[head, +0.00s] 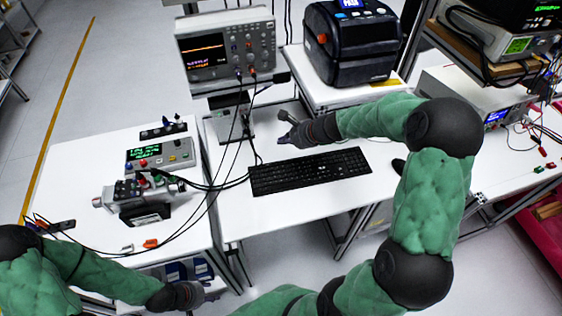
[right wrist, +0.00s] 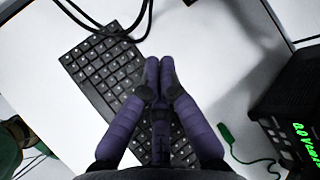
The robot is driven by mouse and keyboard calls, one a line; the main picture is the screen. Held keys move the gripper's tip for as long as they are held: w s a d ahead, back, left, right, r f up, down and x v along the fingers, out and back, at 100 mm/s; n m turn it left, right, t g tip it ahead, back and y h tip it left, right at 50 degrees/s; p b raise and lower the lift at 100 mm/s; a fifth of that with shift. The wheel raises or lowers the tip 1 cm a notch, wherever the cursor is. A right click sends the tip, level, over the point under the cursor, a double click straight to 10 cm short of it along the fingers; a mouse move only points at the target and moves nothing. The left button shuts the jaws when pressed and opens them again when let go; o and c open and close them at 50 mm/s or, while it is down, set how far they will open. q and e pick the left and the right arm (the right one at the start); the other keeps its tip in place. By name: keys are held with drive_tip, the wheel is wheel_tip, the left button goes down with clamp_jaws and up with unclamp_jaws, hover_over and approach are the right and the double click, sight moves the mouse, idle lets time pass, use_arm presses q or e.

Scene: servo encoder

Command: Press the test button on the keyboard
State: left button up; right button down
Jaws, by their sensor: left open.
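The black keyboard (head: 310,171) lies on the white middle table in the head view. It also shows in the right wrist view (right wrist: 100,72), partly hidden by my fingers. No single key can be told apart as the test button. My right gripper (head: 284,139) is just beyond the keyboard's back edge in the head view. In the right wrist view its two purple fingertips (right wrist: 160,62) meet with nothing between them, over white table beside the keyboard. Their height above it is unclear. My left gripper (head: 210,290) is open, low at the bottom, away from the keyboard.
A label printer (head: 352,42) is at the back. The left table holds a green-display meter (head: 160,153) and a clamped device (head: 143,193). Table right of the keyboard is partly clear.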

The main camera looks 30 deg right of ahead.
drive_tip(key=shift+f, duration=0.1)
drive_tip(key=b, duration=0.7)
hover_over(284, 164)
wheel_tip(284, 164, down, 8)
drive_tip(key=shift+r, duration=0.2)
drive_tip(key=shift+f+b, duration=0.4)
drive_tip(key=shift+f, duration=0.15)
idle(0.5)
drive_tip(key=shift+f+b, duration=0.45)
drive_tip(key=shift+f+b, duration=0.3)
drive_tip(key=shift+b, duration=0.05)
idle(0.6)
drive_tip(key=shift+r, duration=0.1)
drive_tip(key=shift+r+p, duration=0.7)
